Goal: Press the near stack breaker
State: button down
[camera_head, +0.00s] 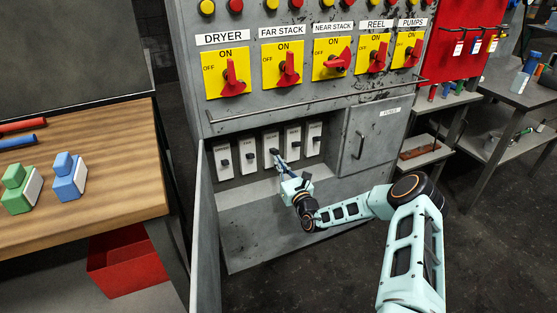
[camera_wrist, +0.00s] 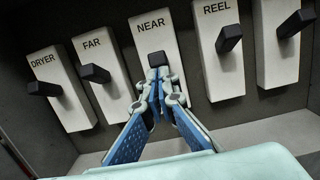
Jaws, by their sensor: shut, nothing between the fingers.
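The near stack breaker (camera_wrist: 143,33) is a white plate labelled NEAR with a black lever (camera_wrist: 157,59), in the middle of a row inside the open lower cabinet. In the head view the breaker (camera_head: 271,141) is partly covered by my gripper (camera_head: 277,159). In the wrist view my gripper (camera_wrist: 158,78) is shut and empty. Its fingertips are right at the lower end of the NEAR lever. I cannot tell whether they touch it.
The DRYER (camera_wrist: 62,95), FAR (camera_wrist: 103,75) and REEL (camera_wrist: 219,65) breakers flank it closely. The open cabinet door (camera_head: 205,230) stands at the left. Above is a rail (camera_head: 300,96) and red handles on yellow plates; the NEAR STACK handle (camera_head: 340,61) is tilted. A wooden bench (camera_head: 110,150) is left.

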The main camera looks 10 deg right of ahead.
jog(key=shift+r, duration=0.3)
jog(key=shift+s+d, duration=0.1)
jog(key=shift+s, duration=0.05)
jog(key=v, duration=1.1)
jog(key=shift+s, duration=0.4)
